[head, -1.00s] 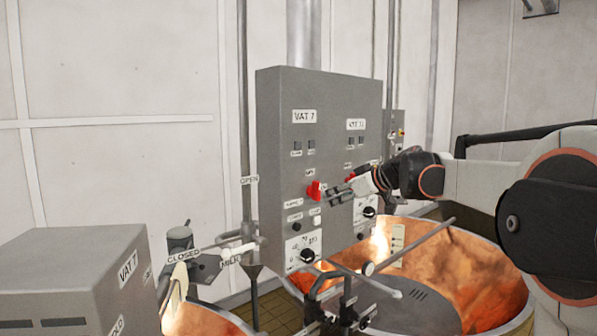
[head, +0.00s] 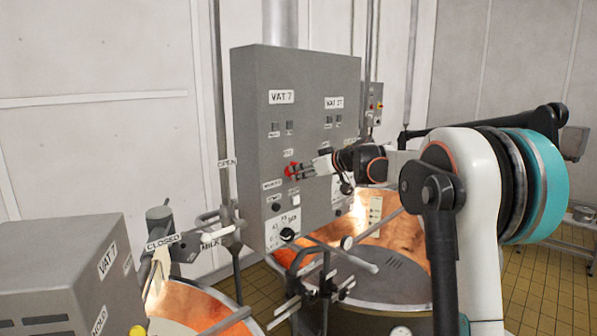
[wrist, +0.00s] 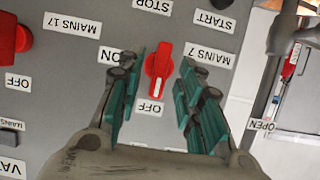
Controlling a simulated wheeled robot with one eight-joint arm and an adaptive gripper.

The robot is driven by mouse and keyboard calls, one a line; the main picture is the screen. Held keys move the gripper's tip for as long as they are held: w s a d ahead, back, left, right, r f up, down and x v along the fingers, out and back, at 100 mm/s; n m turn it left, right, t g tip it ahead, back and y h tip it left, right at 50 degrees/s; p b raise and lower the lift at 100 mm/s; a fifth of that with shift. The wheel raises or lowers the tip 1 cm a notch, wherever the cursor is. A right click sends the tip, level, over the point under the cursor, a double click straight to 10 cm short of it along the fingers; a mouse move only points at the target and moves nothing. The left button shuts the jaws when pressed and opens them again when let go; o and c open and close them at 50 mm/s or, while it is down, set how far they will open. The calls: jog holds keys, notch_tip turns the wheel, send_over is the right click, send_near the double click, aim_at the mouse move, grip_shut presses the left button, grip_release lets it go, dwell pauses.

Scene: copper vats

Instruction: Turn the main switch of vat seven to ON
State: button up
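The red main switch of vat seven (wrist: 159,62) is between my fingertips in the wrist view, beside labels MAINS 7, ON and OFF. Its handle runs nearly upright in that picture, its lower end towards the OFF label (wrist: 149,107). The ON label (wrist: 110,55) is partly hidden by a finger. My gripper (wrist: 161,78) is open, one finger on each side of the switch, with gaps visible. In the head view the red switch (head: 290,171) shows at my gripper's tips (head: 302,170) on the grey cabinet (head: 250,110) under the VAT 7 plate.
Another red switch, labelled MAINS 17 (wrist: 14,38), is at the left of the wrist view. Black knobs (head: 287,234) sit lower on the cabinet. Copper vats (head: 395,235) with pipes stand below and in front. A grey VAT 7 box (head: 60,265) stands at left.

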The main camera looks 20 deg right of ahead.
jog(key=shift+x, duration=1.1)
jog(key=shift+s, duration=0.1)
grip_shut()
jog(key=shift+d+f+m+y+b, duration=0.15)
jog(key=shift+m+y+b, duration=1)
jog(key=shift+m, duration=1.1)
jog(key=shift+d+f+m+y+b, duration=0.1)
jog(key=shift+m+y+b, duration=0.8)
jog(key=shift+m+y, duration=0.95)
jog(key=shift+d+f+m+y+b, duration=0.15)
jog(key=shift+m+y+b, duration=0.8)
jog(key=shift+m, duration=1.65)
jog(key=shift+a+r, duration=0.1)
